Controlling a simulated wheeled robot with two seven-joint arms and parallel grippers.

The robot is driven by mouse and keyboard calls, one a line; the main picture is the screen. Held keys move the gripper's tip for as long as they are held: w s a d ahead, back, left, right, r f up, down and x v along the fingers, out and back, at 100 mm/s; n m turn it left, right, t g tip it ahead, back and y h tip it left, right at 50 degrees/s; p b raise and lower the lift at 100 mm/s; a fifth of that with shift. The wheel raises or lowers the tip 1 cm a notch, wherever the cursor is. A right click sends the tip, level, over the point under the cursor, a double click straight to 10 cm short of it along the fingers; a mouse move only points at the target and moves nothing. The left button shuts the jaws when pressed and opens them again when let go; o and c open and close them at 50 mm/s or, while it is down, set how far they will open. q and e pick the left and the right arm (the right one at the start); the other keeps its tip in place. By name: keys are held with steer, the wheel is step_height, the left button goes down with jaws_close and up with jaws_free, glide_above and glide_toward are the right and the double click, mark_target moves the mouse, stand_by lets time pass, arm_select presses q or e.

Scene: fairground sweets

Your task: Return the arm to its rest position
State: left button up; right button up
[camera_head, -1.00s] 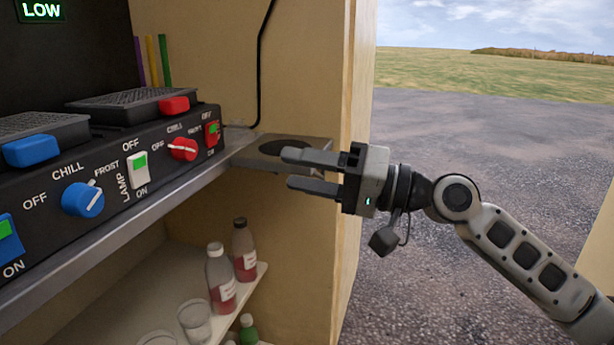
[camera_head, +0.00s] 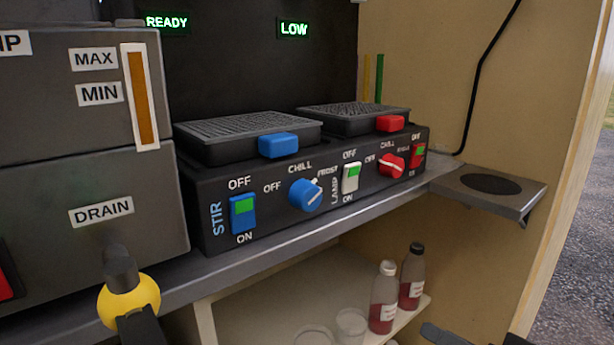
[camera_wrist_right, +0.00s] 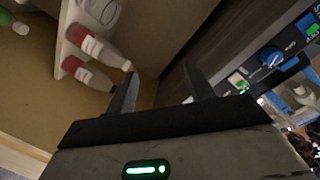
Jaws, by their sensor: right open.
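My right gripper (camera_head: 442,334) shows only as a grey finger and a dark bit at the bottom right edge of the head view, low in front of the lower shelf. In the right wrist view its two dark fingers (camera_wrist_right: 160,80) stand apart with nothing between them. The rest of my right arm is out of the head view. My left gripper is in neither current view.
A control panel (camera_head: 290,225) with switches and knobs stands on the counter. A drain tap (camera_head: 128,300) juts out at lower left. A bracket with a dark round hole (camera_head: 490,184) is at right.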

steer(key=s+a+f+n+h, duration=0.1)
steer(key=s+a+f+n, duration=0.1)
steer(key=s+a+f, duration=0.3)
steer(key=s+a+f+n+h, duration=0.1)
steer(key=s+a+f, duration=0.15)
steer(key=a, duration=0.55)
arm_select(q)
steer(key=s+a+r+g+y+p, duration=0.1)
steer(key=r+p, duration=0.4)
steer(key=p, duration=0.8)
steer(key=s+a+r+g+y+p, duration=0.1)
steer(key=a+r+y+p, duration=0.2)
steer(key=p, duration=1)
step_height(320, 180, up, 3)
steer(key=shift+s+a+r+g, duration=0.15)
steer(key=shift+a+g, duration=0.15)
steer(key=shift+a, duration=0.8)
arm_select(e)
steer(key=s+d+r+g+h, duration=0.2)
steer(key=d+r+h, duration=0.2)
steer(key=r, duration=0.7)
steer(key=d, duration=0.2)
steer(key=shift+s+d+r+g, duration=0.2)
steer(key=shift+s+d+g, duration=0.1)
steer(key=shift+s+d, duration=0.1)
